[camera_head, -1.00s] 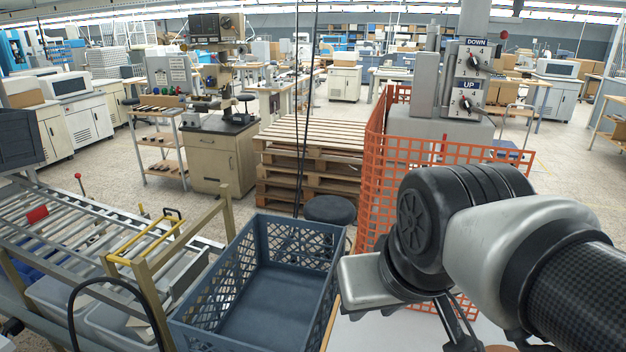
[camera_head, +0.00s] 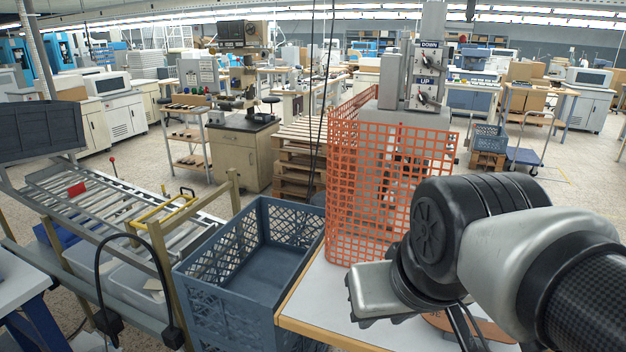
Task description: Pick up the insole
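A flat brown piece (camera_head: 490,329), which looks like the insole, lies on the white table (camera_head: 345,318) at the bottom of the view. My arm covers much of it, so I cannot make out its full outline. My gripper (camera_head: 466,328) points down over the brown piece, with only dark, thin parts showing below the wrist. Its fingertips are hidden or cut off by the frame edge. I cannot tell whether it is open or shut, or whether it touches the piece.
An empty blue-grey crate (camera_head: 226,318) stands left of the table. An orange mesh guard (camera_head: 375,190) rises at the table's back, before a grey machine with UP and DOWN dials (camera_head: 424,92). A roller conveyor (camera_head: 95,200) is at the left.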

